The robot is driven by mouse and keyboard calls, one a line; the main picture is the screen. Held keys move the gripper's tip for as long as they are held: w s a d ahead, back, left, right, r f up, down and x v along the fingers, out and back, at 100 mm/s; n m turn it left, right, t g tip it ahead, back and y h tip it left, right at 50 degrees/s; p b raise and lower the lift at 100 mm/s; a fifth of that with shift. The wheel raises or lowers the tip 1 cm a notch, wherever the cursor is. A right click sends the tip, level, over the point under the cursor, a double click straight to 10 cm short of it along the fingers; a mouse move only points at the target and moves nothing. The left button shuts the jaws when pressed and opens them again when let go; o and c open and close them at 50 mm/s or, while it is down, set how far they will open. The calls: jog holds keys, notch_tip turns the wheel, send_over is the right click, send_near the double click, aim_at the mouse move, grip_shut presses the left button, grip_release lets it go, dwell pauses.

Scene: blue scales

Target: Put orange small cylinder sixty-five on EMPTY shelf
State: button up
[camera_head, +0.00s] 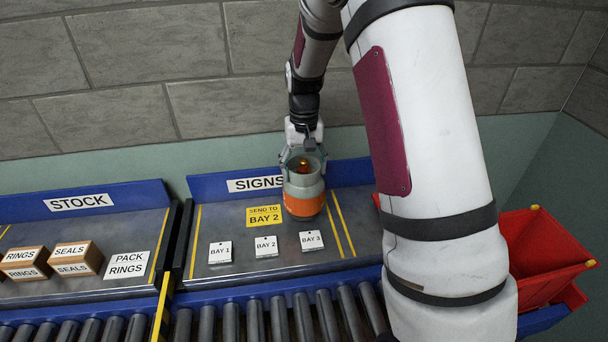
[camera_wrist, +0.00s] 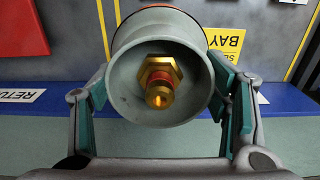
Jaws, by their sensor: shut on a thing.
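The small gas cylinder (camera_head: 304,203) is grey-green with an orange band and a brass valve at its top. It is upright in front of the right part of the SIGNS board. My gripper (camera_head: 303,164) is shut on its upper part from above. In the wrist view the cylinder (camera_wrist: 125,99) is between the two fingers, with its valve facing the camera. Whether its base touches the surface below cannot be told. Any number on it cannot be read. No shelf label reading EMPTY shows in either view.
The SIGNS shelf (camera_head: 220,270) holds a yellow SEND TO BAY 2 sign (camera_head: 264,216) and three white bay signs (camera_head: 266,247). The STOCK shelf (camera_head: 90,222) on the left holds small boxes (camera_head: 75,258). A roller conveyor (camera_head: 230,322) runs in front. A red bin (camera_head: 545,255) stands right.

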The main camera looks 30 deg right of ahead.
jog(key=shift+w+d, duration=0.4)
jog(key=shift+w, duration=0.3)
jog(key=shift+f+p, duration=0.4)
jog(key=shift+f, duration=1.5)
jog(key=o, duration=1.9)
jog(key=shift+o, duration=0.2)
